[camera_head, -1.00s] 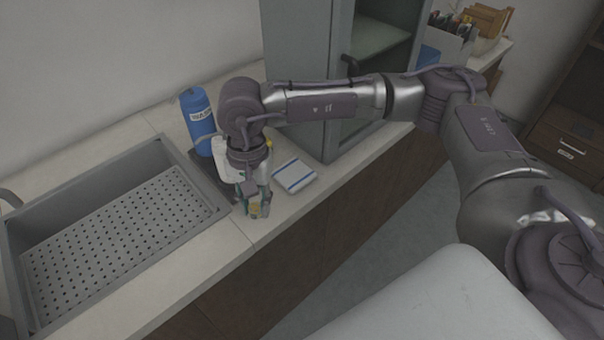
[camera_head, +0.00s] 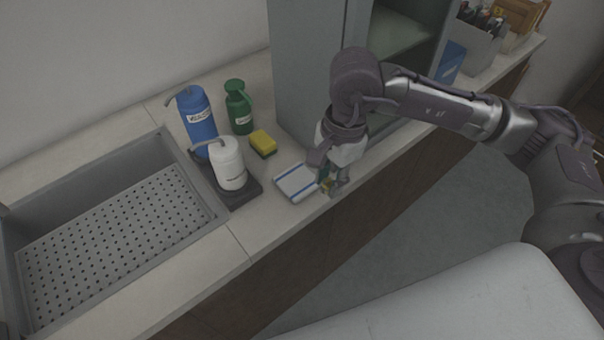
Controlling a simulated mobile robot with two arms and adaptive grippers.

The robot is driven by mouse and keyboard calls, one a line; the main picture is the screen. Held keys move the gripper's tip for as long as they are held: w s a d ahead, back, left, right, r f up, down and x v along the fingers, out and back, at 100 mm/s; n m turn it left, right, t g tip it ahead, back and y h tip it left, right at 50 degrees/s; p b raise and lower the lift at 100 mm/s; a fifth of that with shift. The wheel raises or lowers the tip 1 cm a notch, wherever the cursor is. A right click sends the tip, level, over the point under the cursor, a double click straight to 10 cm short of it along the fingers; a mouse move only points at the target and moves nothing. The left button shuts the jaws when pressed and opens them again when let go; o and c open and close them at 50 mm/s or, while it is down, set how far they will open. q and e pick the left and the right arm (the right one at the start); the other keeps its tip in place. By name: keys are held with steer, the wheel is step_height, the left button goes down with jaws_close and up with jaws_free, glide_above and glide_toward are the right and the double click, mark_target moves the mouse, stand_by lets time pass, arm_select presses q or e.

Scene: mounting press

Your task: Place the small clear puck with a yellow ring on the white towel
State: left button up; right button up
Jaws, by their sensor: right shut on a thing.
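The white towel (camera_head: 295,183) with blue stripes lies folded on the counter, right of the dark bottle tray. My right gripper (camera_head: 333,187) is at the towel's right side, low over the counter near its front edge. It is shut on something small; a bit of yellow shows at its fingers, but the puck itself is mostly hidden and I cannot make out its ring. I cannot tell whether the held thing touches the towel. My left gripper is not in view.
A white bottle (camera_head: 229,165), a blue bottle (camera_head: 197,120) and a green bottle (camera_head: 239,108) stand left of the towel, with a yellow sponge (camera_head: 263,142) behind it. A sink (camera_head: 110,230) lies left. A grey cabinet (camera_head: 305,85) stands behind my arm.

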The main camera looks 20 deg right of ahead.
steer(key=m, duration=0.2)
steer(key=shift+w+d+m, duration=0.2)
steer(key=shift+d+m, duration=0.2)
steer(key=d+m, duration=0.1)
steer(key=m, duration=0.3)
steer(key=m+t+p, duration=0.1)
steer(key=m+p, duration=0.3)
glide_above(296, 179)
steer(key=f, duration=0.6)
steer(key=shift+s+d+f, duration=0.15)
steer(key=shift+s, duration=0.05)
step_height(296, 179, down, 4)
steer(key=shift+r+p, duration=0.15)
steer(key=shift+p, duration=0.5)
steer(key=shift+f, duration=0.3)
steer(key=o, duration=1)
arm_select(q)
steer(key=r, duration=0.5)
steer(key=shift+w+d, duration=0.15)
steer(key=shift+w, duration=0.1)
